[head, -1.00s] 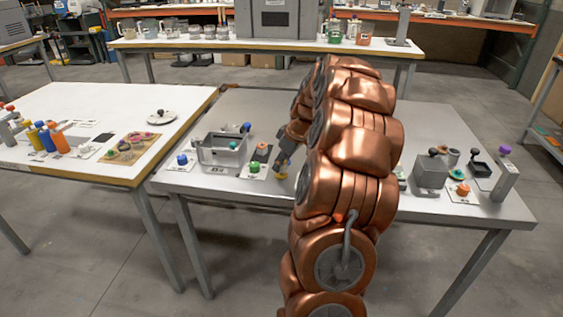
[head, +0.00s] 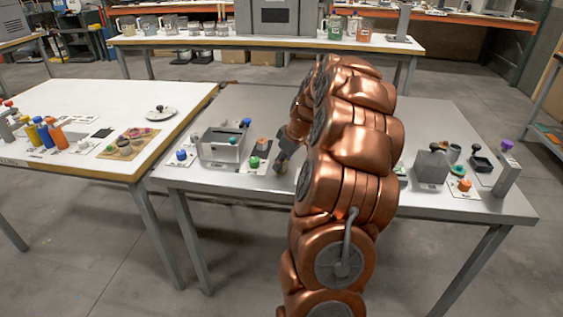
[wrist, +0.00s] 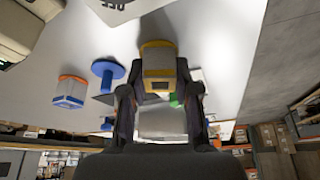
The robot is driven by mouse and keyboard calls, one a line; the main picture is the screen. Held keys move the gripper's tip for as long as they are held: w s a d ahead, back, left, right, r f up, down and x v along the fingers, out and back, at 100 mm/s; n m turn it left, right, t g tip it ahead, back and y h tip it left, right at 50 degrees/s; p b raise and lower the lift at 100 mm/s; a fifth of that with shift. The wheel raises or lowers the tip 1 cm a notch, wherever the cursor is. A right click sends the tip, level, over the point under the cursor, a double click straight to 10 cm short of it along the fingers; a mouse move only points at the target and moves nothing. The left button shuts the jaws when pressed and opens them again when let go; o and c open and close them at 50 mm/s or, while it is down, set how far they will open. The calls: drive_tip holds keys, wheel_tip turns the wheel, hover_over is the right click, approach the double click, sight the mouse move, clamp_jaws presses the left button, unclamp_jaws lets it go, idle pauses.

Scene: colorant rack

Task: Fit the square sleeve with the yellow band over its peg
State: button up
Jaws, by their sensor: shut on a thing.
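The square sleeve with the yellow band (wrist: 158,66) is grey and sits between the fingertips of my gripper (wrist: 158,92) in the wrist view. My gripper is shut on it. In the head view my gripper (head: 281,165) is over the grey table, just right of a green knob; the sleeve is not clear there. I cannot make out the sleeve's own peg. In the wrist view a blue peg with a round disc (wrist: 107,71) stands left of the held sleeve, and a sleeve with orange and blue bands (wrist: 70,92) is farther left.
On the grey table (head: 330,205) a grey open bin (head: 222,150), a blue knob (head: 181,155) and the green knob (head: 253,162) stand left of my gripper. A grey box (head: 432,168), an orange knob (head: 464,184) and a purple-topped post (head: 507,160) are at the right. My arm hides the middle.

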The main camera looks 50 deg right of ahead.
drive_tip(key=o, duration=0.9)
drive_tip(key=shift+o, duration=0.2)
drive_tip(key=shift+r, duration=0.15)
drive_tip(key=a+v, duration=0.1)
drive_tip(key=v, duration=1)
drive_tip(key=shift+s+d+r, duration=0.25)
drive_tip(key=shift+d+r, duration=0.05)
drive_tip(key=shift+d, duration=0.2)
